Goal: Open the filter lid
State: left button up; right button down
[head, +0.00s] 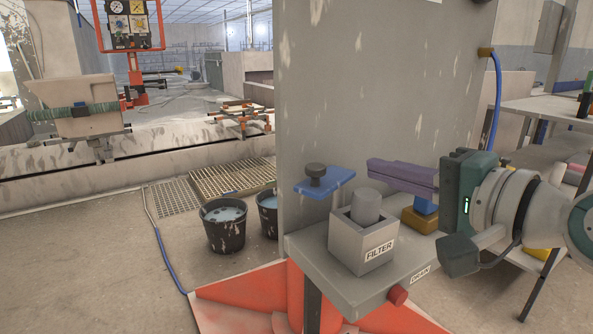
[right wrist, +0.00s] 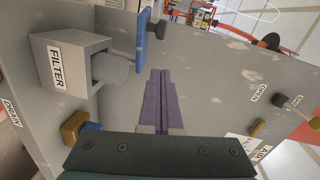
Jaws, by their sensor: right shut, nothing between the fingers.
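The filter box (head: 362,244) is a grey open-topped box labelled FILTER on the grey shelf of the panel. A grey cylinder (head: 366,205) stands up out of it; the wrist view shows the box (right wrist: 62,65) and cylinder (right wrist: 110,69) too. The blue filter lid (head: 338,181) with its black knob (head: 316,171) is level, above and left of the box, off its opening. The wrist view shows the lid (right wrist: 142,42) edge-on. My right gripper (head: 372,166) has purple fingers, shut and empty, above and right of the box, apart from the lid; its fingertips show in the wrist view (right wrist: 160,74). My left gripper is out of view.
A yellow block with a blue top (head: 421,219) stands on the shelf below my right fingers. A red knob (head: 397,295) sits beside the DRAIN label at the shelf front. The grey panel (head: 375,95) rises behind. Two black buckets stand on the floor at left, one at the front (head: 224,232).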

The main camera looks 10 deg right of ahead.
aim_at(314, 166)
jog(key=shift+w+a+f+p, duration=0.1)
jog(key=shift+w+a+f, duration=0.05)
jog(key=shift+w+a, duration=0.45)
jog(key=shift+w+a+f+p, duration=0.15)
jog(key=shift+w+a, duration=0.25)
jog(key=shift+a, duration=0.4)
jog(key=shift+w+a+f+p, duration=0.1)
jog(key=shift+w+a+f, duration=0.05)
jog(key=shift+w+a, duration=0.45)
jog(key=shift+s+a, duration=0.1)
jog(key=a, duration=0.1)
jog(key=w+a, duration=0.1)
jog(key=a, duration=0.1)
jog(key=shift+w+p, duration=0.2)
jog(key=shift+p, duration=0.1)
jog(key=shift+d, duration=0.1)
